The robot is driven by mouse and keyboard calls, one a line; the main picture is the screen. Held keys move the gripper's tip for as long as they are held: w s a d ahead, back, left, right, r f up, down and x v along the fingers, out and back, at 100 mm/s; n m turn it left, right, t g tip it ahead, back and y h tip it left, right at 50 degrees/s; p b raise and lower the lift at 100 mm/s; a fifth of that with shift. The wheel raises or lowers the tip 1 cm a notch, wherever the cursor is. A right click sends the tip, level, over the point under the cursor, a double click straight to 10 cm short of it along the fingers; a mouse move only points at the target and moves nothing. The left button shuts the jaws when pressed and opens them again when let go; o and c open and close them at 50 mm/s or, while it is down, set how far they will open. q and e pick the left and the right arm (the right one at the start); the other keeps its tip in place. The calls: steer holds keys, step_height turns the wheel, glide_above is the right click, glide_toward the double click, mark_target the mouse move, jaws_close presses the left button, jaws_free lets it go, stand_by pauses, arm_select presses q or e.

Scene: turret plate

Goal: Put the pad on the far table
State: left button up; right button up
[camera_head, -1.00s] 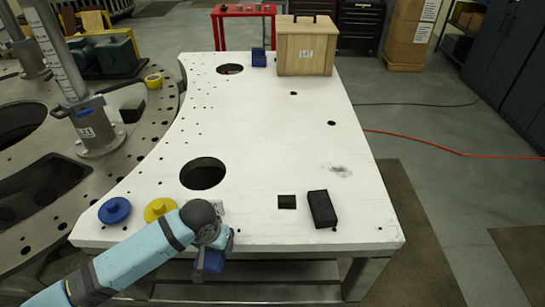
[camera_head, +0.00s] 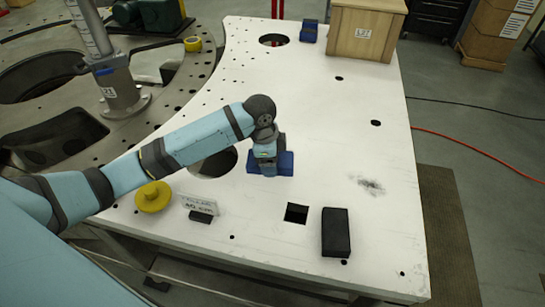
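A black rectangular block (camera_head: 335,232), which may be the pad, lies flat on the white plate table near its front right corner. My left gripper (camera_head: 269,166) is over the middle left of the white table, up and left of the black block and apart from it. Its wrist and blue body hide its fingertips, so I cannot tell whether it is open or holds anything. A narrow red piece of a far table (camera_head: 277,9) shows at the top edge. My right gripper is out of view.
The white table (camera_head: 320,120) has a square hole and round holes. A yellow disc (camera_head: 153,196) and small sign (camera_head: 199,205) stand front left. A wooden box (camera_head: 364,30) and blue block (camera_head: 309,31) stand at the back. An orange cable (camera_head: 478,152) crosses the floor.

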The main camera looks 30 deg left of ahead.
arm_select(q)
steer(key=w+a+r+m+g+y+b, duration=0.1)
steer(key=w+a+r+m+b, duration=0.15)
steer(key=w+r+m, duration=0.55)
steer(key=w+a+r+m+g+b, duration=0.2)
steer(key=r+m+b, duration=0.25)
steer(key=m, duration=0.75)
steer(key=f, duration=0.5)
steer(key=f+p, duration=0.1)
steer(key=f, duration=0.8)
steer(key=shift+a+f, duration=0.25)
steer(key=shift+f, duration=0.15)
steer(key=shift+s+f+p, duration=0.1)
steer(key=shift+f+p, duration=0.25)
steer(key=shift+f, duration=1.75)
steer(key=o, duration=0.9)
steer(key=shift+f, duration=0.1)
